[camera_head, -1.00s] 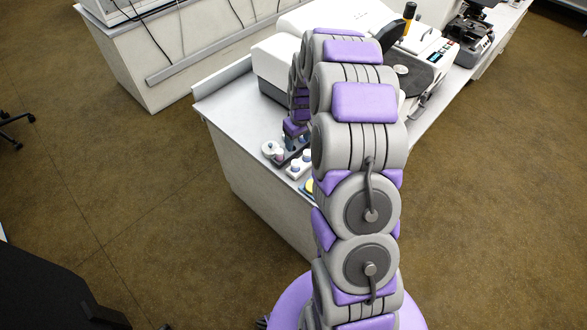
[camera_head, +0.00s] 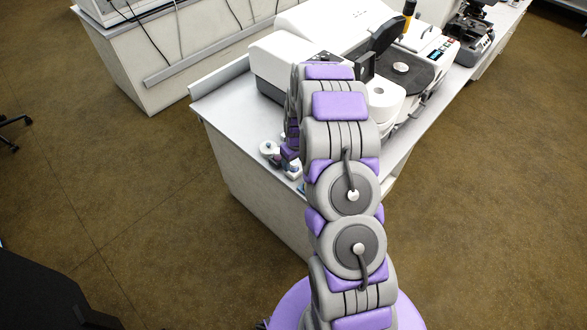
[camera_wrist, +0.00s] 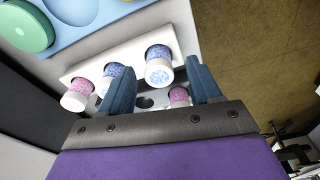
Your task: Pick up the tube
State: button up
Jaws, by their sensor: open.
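In the wrist view, a white rack (camera_wrist: 115,52) holds several small tubes. A pink-patterned tube (camera_wrist: 78,92) is at its left, a blue-patterned tube (camera_wrist: 111,72) beside it, and another blue-patterned tube (camera_wrist: 158,66) further right. Another pink tube (camera_wrist: 179,96) shows low between my fingers, nearer the right one. My gripper (camera_wrist: 161,68) is open, its two dark blue fingers spread over the rack area. I cannot tell which tube the task means, or whether a finger touches any. In the head view my arm hides most of the rack and the fingers.
A blue tray (camera_wrist: 75,30) with a green round lid (camera_wrist: 25,27) lies beside the rack. On the white bench (camera_head: 215,103) stand a large white instrument (camera_head: 335,28), a white roll-shaped part (camera_head: 381,98) and a dark microscope (camera_head: 470,35). The bench's left end is clear.

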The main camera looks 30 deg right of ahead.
jog(key=shift+d+r, duration=0.1)
jog(key=c, duration=1.1)
